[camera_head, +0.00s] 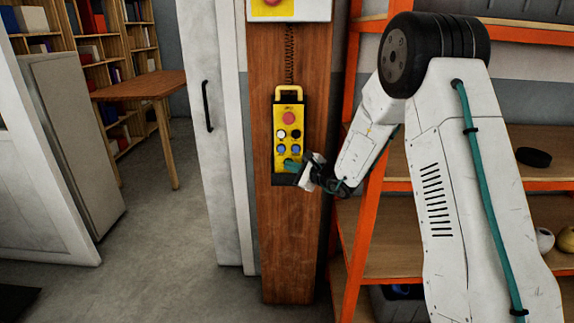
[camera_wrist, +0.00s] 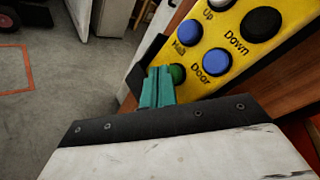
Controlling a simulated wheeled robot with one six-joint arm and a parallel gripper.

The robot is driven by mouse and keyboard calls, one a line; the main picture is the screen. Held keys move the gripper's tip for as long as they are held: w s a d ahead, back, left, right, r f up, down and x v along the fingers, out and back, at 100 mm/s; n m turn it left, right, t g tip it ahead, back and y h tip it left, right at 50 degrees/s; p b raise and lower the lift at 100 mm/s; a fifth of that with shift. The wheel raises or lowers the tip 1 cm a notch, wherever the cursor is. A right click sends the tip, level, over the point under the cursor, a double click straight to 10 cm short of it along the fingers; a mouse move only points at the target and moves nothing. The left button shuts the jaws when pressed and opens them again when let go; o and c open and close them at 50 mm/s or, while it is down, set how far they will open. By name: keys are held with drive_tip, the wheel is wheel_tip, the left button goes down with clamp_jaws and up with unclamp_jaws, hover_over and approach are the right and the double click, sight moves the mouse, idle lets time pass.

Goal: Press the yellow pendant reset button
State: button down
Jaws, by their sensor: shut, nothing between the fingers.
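The yellow pendant (camera_head: 300,118) hangs on a wooden post, with a red button (camera_head: 289,118) near its top. Below are a white, a black and two blue buttons. In the wrist view the pendant (camera_wrist: 228,27) is tilted, with labels "Up", "Down" and "Door" readable. A green button (camera_wrist: 178,73) sits at its lower end, partly covered by my fingers; I see no reset label. My gripper (camera_head: 291,165) is shut and empty at the pendant's lower end. Its teal fingertips (camera_wrist: 160,71) overlap the green button's edge; I cannot tell whether they touch it.
The wooden post (camera_head: 290,240) stands between a white door (camera_head: 205,140) and an orange-framed shelf (camera_head: 362,230). A coiled cord (camera_head: 289,55) runs up from the pendant to a white panel. A wooden table (camera_head: 140,86) stands at the left back. The grey floor (camera_head: 165,255) there is clear.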

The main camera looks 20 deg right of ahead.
drive_tip(key=shift+w+d+f, duration=0.1)
drive_tip(key=shift+w, duration=0.3)
idle(0.3)
drive_tip(key=shift+s+a, duration=0.25)
drive_tip(key=shift+s, duration=0.55)
drive_tip(key=s, duration=0.1)
drive_tip(key=s+a, duration=0.1)
drive_tip(key=s, duration=0.1)
drive_tip(key=s+r, duration=0.1)
drive_tip(key=shift+s+a, duration=0.25)
drive_tip(key=shift+s, duration=0.1)
drive_tip(key=shift+a, duration=0.1)
idle(0.5)
